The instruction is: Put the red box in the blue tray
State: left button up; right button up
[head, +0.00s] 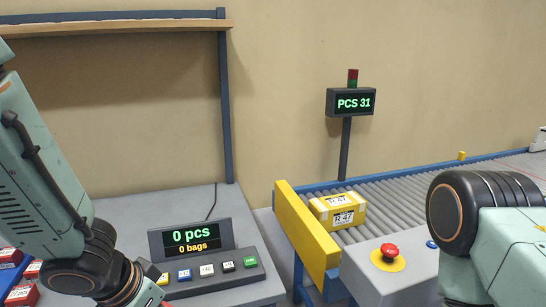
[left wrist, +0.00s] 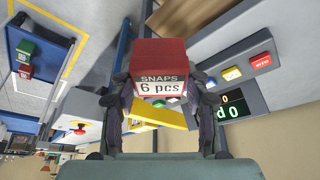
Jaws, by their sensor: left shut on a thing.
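A red box (left wrist: 160,65) labelled "SNAPS 6 pcs" is between the two fingers of my left gripper (left wrist: 163,92) in the left wrist view. The fingers are shut on its sides. In the head view my left arm comes in from the left and its gripper runs out at the bottom edge. Several red boxes (head: 22,295) with white labels lie at the lower left, among blue edges (head: 12,274). I cannot tell whether these blue edges are the blue tray. My right gripper is out of both views; only part of the right arm shows.
A display with a row of buttons (head: 208,272) stands on the grey table (head: 170,215). To the right is a roller conveyor (head: 385,205) with a yellow box (head: 338,211), a yellow end plate (head: 305,235) and a red stop button (head: 389,251). A "PCS 31" sign (head: 351,102) stands behind.

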pick_arm(q)
jog(key=shift+s+d, duration=0.15)
jog(key=shift+d, duration=0.15)
jog(key=shift+s+d+f+n, duration=0.15)
jog(key=shift+s+f, duration=0.1)
jog(key=shift+f, duration=0.35)
jog(key=shift+s+a+f+n, duration=0.15)
jog(key=shift+s+f, duration=0.1)
jog(key=shift+f, duration=0.3)
jog(key=shift+s+d+f+n+y, duration=0.1)
jog(key=shift+s+f+n+y, duration=0.2)
jog(key=shift+f+n, duration=0.35)
jog(key=shift+f, duration=0.3)
